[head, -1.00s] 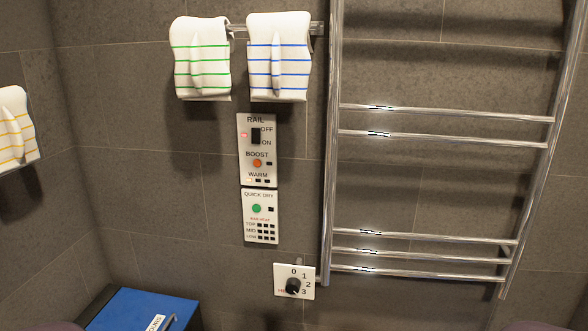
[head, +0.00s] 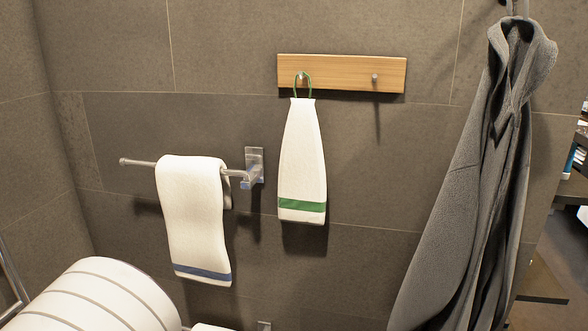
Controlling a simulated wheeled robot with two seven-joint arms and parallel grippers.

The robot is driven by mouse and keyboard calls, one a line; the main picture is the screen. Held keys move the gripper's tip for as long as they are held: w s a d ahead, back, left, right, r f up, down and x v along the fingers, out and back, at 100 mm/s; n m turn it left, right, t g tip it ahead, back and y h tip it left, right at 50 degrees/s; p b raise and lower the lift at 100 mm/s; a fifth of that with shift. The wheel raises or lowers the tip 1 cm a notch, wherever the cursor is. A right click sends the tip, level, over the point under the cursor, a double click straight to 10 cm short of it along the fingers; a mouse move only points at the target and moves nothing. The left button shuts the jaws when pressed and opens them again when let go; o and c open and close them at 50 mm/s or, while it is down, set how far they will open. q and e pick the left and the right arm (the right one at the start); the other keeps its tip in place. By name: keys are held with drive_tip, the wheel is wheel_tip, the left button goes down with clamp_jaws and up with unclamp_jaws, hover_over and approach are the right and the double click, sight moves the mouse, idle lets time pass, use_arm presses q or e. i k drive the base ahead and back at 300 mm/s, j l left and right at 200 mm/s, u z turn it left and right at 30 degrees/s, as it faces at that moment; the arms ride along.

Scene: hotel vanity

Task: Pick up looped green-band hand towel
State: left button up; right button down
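The looped green-band hand towel (head: 303,160) is white with a green band near its lower edge. It hangs by a green loop (head: 303,84) from the left peg of a wooden peg board (head: 340,72) on the tiled wall. The towel hangs free below the board, slightly spread at the bottom. Neither of my grippers shows in the head view.
A white towel with a blue band (head: 192,215) hangs over a metal bar (head: 137,162) to the left. A grey robe (head: 470,190) hangs at the right. A striped white roll-shaped item (head: 95,300) is at lower left. The board's right peg (head: 375,78) is empty.

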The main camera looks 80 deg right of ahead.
sight(303, 186)
drive_tip(key=z, duration=2.85)
